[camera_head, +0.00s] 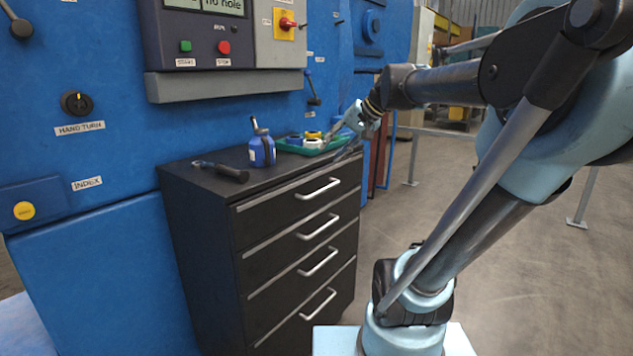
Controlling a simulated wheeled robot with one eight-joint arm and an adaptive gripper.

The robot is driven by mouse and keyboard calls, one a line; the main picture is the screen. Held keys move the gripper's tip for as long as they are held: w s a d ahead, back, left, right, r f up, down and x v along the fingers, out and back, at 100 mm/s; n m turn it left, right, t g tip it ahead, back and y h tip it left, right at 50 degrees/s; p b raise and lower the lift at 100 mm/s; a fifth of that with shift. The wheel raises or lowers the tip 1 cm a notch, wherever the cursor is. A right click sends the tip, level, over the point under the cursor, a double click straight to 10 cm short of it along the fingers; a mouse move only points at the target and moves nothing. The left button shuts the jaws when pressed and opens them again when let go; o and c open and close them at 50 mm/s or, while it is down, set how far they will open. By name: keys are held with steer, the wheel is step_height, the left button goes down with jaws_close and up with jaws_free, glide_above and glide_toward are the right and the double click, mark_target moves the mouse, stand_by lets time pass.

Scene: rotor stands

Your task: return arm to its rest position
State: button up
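My arm stretches from its base at the lower middle up along the right side and reaches left toward the tool cabinet. My gripper (334,136) is at the right end of the cabinet top, by the green tray (290,148). It looks small from here, and I cannot tell whether its fingers are apart or closed, or whether anything is between them. The wrist hides part of the tray's right side.
A black drawer cabinet (297,262) stands against the blue machine (95,240). On it are a blue bottle (262,150), a dark-handled tool (222,171) and the tray with several small items. Railing posts (583,196) stand right. Floor between is clear.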

steer(key=s+d+f+g+h, duration=0.1)
steer(key=s+d+f+h, duration=0.1)
steer(key=s+d+f, duration=0.2)
steer(key=s+d+f+n+h, duration=0.1)
steer(key=s+d+f, duration=0.4)
steer(key=f, duration=0.8)
steer(key=s+d+f+g+h, duration=0.1)
steer(key=s+d+f+h, duration=0.3)
steer(key=s+f, duration=0.5)
steer(key=shift+s+d+n+g, duration=0.3)
steer(key=shift+s+d, duration=0.1)
steer(key=shift+s, duration=0.05)
steer(key=shift+w+f, duration=0.2)
steer(key=shift+w, duration=0.25)
